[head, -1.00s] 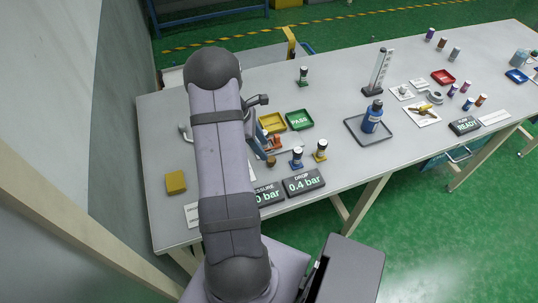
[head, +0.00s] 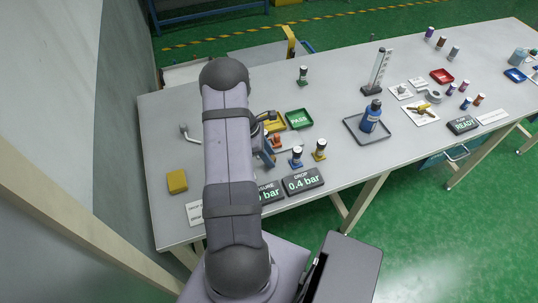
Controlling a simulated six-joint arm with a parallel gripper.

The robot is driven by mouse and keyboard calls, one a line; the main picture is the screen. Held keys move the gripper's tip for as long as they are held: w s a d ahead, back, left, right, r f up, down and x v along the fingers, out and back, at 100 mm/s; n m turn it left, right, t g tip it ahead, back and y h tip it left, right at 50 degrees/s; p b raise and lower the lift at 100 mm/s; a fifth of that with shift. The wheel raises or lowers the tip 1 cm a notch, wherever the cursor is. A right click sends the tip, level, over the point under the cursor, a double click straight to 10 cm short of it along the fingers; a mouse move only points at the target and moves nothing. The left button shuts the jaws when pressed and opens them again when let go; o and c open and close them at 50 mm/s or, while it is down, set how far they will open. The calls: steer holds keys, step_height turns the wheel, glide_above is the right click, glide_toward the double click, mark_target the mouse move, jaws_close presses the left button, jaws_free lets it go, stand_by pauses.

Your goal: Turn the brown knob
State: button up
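I cannot make out the brown knob now; the place where a small brown piece showed earlier is covered by my arm and a blue-grey part (head: 263,143). I cannot tell whether that part belongs to my wrist or to the apparatus. A small orange-red piece (head: 277,142) shows just right of it. My gripper is hidden behind my own arm, so its fingers and anything between them do not show.
Right of my arm stand a blue-based column (head: 296,157), a yellow-based column (head: 320,149), a green PASS tray (head: 299,119) and a 0.4 bar display (head: 303,182). A yellow block (head: 177,182) lies left. A blue bottle (head: 371,117) stands on a grey tray (head: 352,126).

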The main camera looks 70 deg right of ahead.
steer(key=c, duration=0.6)
steer(key=shift+m, duration=0.3)
steer(key=shift+d+f+m+y+b, duration=0.15)
steer(key=shift+m+y+b, duration=0.45)
steer(key=shift+m+b, duration=0.45)
steer(key=m+y+b, duration=0.1)
steer(key=m+b, duration=0.1)
steer(key=m, duration=0.1)
steer(key=shift+d+m, duration=0.1)
steer(key=shift+m, duration=0.25)
steer(key=m+y+b, duration=0.1)
steer(key=m+b, duration=0.1)
steer(key=m, duration=0.1)
steer(key=shift+d+m+y, duration=0.1)
steer(key=shift+m+y, duration=0.2)
steer(key=shift+d+r+m+t+y+b, duration=0.15)
steer(key=shift+m+t+y+b, duration=0.3)
steer(key=shift+m, duration=1.05)
